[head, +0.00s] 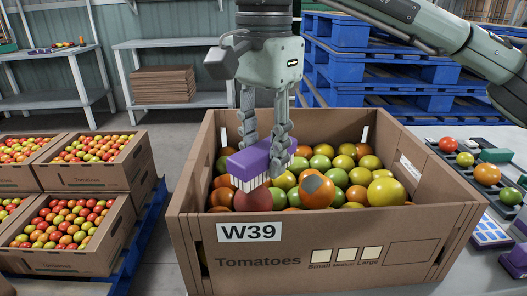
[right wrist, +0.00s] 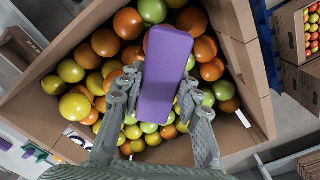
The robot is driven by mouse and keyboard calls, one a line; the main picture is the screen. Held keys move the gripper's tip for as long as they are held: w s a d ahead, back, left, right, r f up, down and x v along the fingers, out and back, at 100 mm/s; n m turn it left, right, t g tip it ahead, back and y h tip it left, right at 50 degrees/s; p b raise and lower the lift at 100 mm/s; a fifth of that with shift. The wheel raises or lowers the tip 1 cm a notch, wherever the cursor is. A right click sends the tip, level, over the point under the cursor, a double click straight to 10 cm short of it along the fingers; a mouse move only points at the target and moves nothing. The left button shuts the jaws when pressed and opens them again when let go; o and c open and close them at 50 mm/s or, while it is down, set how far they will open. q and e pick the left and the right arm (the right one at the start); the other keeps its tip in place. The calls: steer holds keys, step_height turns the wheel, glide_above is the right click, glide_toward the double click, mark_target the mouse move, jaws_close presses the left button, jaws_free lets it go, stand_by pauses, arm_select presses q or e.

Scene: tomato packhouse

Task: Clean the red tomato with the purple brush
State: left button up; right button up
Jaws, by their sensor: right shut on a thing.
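My right gripper (head: 264,141) comes down from above the front of the tomato box and is shut on the purple brush (head: 249,163). The brush is level, with its pale bristles pointing down. The dull red tomato (head: 253,200) lies in the box near the front wall, right below the bristles. They look touching or almost touching; I cannot tell which. In the right wrist view the purple brush back (right wrist: 165,75) shows between the fingers, and I cannot make out the red tomato there. My left gripper is not in view.
The cardboard box (head: 345,243) marked W39 holds many orange, green and yellow tomatoes. One orange tomato (head: 316,191) has a grey patch. A table (head: 440,133) with loose tomatoes and small items stands at right. Other tomato crates (head: 65,262) stand at left, blue pallets (head: 335,68) behind.

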steer(key=shift+r+p, duration=1.35)
steer(key=shift+r, duration=0.95)
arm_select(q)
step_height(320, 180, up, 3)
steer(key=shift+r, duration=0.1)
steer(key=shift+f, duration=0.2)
arm_select(e)
steer(key=shift+f, duration=0.1)
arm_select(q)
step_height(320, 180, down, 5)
arm_select(e)
steer(key=f+b, duration=0.1)
steer(key=s+a+f+b, duration=0.1)
steer(key=f, duration=0.1)
steer(key=f+b, duration=0.1)
steer(key=shift+s+a+f+b, duration=0.15)
steer(key=shift+a+f+b, duration=0.05)
steer(key=shift+f+b, duration=0.1)
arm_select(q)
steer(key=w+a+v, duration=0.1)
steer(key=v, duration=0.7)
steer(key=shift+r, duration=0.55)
arm_select(e)
steer(key=shift+s+a+f, duration=0.1)
steer(key=shift+s+f, duration=0.05)
steer(key=shift+f, duration=0.15)
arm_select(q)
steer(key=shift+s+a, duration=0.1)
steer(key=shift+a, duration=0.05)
